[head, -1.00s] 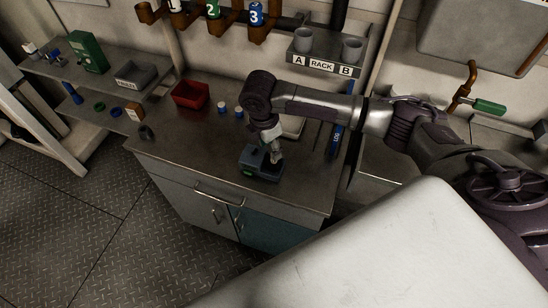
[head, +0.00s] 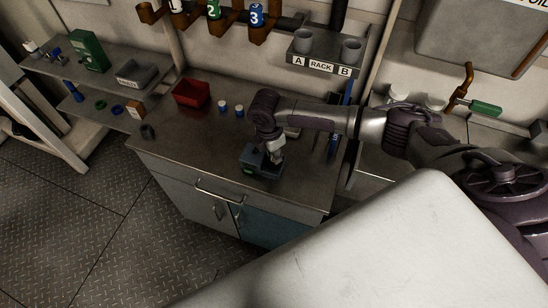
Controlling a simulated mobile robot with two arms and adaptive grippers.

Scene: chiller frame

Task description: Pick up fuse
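My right gripper (head: 273,157) points down over a small grey-blue box (head: 251,170) with a green mark on its front, on the metal cabinet top. The fingertips are small and dark and reach down at or into the box, so I cannot tell whether they are open or shut. I cannot make out a fuse; the gripper and wrist cover part of the box's inside. My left gripper is not in view.
A red bin (head: 191,94) and two small white-and-blue items (head: 223,106) stand at the back of the cabinet top (head: 190,140). A rack (head: 321,66) with cups hangs on the wall. The front left of the top is clear.

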